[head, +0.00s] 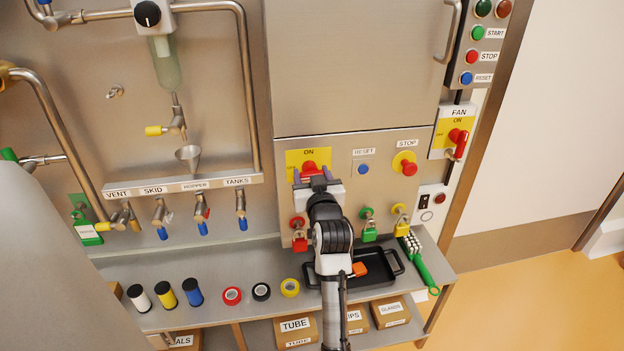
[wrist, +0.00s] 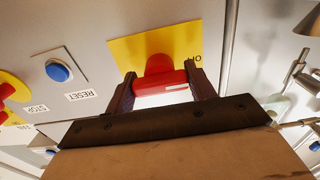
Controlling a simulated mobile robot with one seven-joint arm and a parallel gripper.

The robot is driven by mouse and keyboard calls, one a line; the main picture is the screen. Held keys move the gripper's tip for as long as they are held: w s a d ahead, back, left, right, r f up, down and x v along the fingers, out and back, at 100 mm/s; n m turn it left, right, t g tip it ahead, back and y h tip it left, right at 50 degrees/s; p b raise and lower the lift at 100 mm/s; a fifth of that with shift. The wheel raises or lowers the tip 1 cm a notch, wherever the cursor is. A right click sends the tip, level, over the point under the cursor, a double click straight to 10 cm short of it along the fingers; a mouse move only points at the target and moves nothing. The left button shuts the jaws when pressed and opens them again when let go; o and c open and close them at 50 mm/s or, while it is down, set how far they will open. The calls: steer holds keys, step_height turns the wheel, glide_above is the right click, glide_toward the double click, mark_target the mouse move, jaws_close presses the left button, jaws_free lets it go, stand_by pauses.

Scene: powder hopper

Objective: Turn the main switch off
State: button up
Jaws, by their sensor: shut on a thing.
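The main switch is a red rotary handle (head: 309,167) on a yellow plate (head: 293,158) marked ON, on the steel panel. In the wrist view the red handle (wrist: 160,78) lies crosswise between my two dark fingers, in front of the yellow plate (wrist: 190,35). My gripper (head: 315,182) is shut on the handle, with a finger at each end of it. In the wrist view the gripper (wrist: 163,90) shows both fingertips close to the panel. The lower part of the yellow plate is hidden by my gripper.
A blue RESET button (head: 363,169) and a red STOP button (head: 409,168) sit to the right. A fan switch (head: 459,140) is farther right. Padlocks, including a red one (head: 300,243), hang below. A shelf holds a black tray (head: 394,264) and several tape rolls.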

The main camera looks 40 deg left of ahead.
steer(key=o, duration=1)
steer(key=b+v, duration=0.2)
steer(key=v, duration=1.2)
steer(key=shift+a+b, duration=0.1)
steer(key=shift+b, duration=0.3)
